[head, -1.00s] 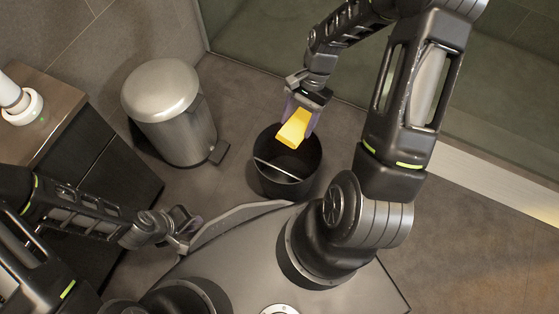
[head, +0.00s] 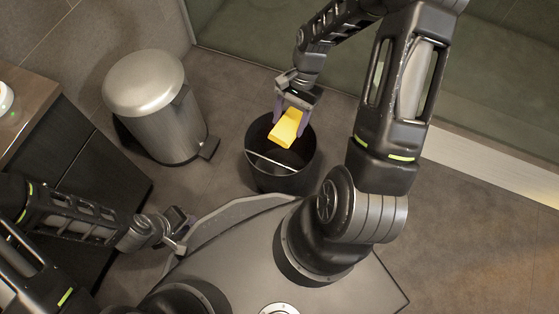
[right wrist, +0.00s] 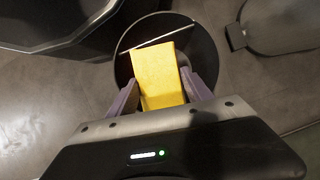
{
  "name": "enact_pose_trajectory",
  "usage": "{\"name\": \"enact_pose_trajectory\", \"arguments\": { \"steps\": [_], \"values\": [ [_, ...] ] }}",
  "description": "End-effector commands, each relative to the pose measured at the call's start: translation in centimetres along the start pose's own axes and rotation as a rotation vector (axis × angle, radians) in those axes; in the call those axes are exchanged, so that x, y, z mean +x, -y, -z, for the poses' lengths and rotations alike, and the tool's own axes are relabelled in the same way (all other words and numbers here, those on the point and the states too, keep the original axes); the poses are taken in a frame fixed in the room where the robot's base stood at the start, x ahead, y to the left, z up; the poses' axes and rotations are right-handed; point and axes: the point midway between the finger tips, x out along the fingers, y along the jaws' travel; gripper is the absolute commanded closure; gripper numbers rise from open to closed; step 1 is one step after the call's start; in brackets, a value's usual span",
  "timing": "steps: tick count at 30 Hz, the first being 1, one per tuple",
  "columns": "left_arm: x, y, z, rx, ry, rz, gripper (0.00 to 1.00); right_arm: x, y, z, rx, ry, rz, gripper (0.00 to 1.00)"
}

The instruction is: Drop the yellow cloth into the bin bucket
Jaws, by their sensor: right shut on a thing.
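The yellow cloth (head: 286,128) is a folded block held between the fingers of my right gripper (head: 290,112). In the head view it hangs over the far part of the black bin bucket (head: 285,180). The right wrist view also shows the cloth (right wrist: 160,78) between both fingers, with the round bucket (right wrist: 205,50) beneath and behind it. The bucket is open, with a thin light bar across its mouth. How high the cloth is above the rim is hard to tell. My left gripper (head: 184,230) is at the lower left, away from the bucket; its fingers are too small to read.
A silver pedal bin (head: 165,115) with a closed lid stands on the floor left of the bucket. A dark vanity cabinet (head: 80,150) is at the left. A glass panel and light sill (head: 490,175) lie at the back right.

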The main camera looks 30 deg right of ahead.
Motion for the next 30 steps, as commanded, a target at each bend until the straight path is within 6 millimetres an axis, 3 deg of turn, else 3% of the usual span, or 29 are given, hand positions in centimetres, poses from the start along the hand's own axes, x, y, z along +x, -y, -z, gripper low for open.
{"name": "enact_pose_trajectory", "arguments": {
  "steps": [6, 7, 15, 25, 30],
  "values": [
    [0.0, 0.0, 0.0, 0.000, 0.000, 0.000, 0.80, -0.1, 0.0, 0.0, 0.000, 0.000, 0.000, 0.93],
    [0.0, 0.0, 0.0, 0.000, 0.000, 0.000, 0.80, -0.1, 0.0, 0.0, 0.000, 0.000, 0.000, 0.41],
    [-0.1, 0.0, 0.0, 0.000, 0.000, 0.000, 0.80, -0.1, 0.0, 0.0, 0.000, 0.000, 0.000, 0.19],
    [-0.2, -0.1, 0.0, 0.000, 0.001, 0.000, 0.80, -0.3, 0.0, 0.0, 0.000, -0.001, 0.001, 0.17],
    [-1.0, -0.3, -0.1, 0.001, 0.004, 0.000, 0.80, -2.0, 0.1, 0.0, 0.001, -0.003, 0.002, 0.17]
  ]
}}
